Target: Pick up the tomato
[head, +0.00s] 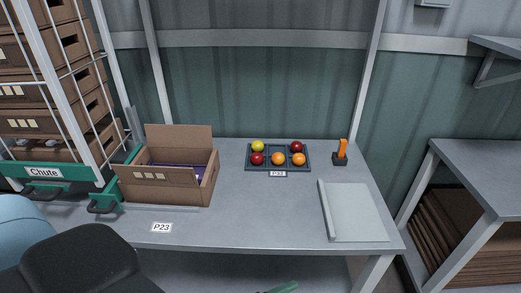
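Several tomatoes sit in a dark compartment tray (277,147) towards the back of the grey table. In its back row are a yellow-green tomato (258,146) at left and a dark red tomato (296,146) at right, with the middle cell between them empty. In its front row are a red tomato (257,158) at left, an orange tomato (278,159) in the middle and another orange tomato (299,159) at right. Neither of my grippers shows in the head view.
An open cardboard box (150,177) with purple inside stands left of the tray. Right of it are an orange-handled tool in a black holder (340,159) and a pale board (358,212). A green-edged chute rack (60,171) stands far left. The table's front middle is clear.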

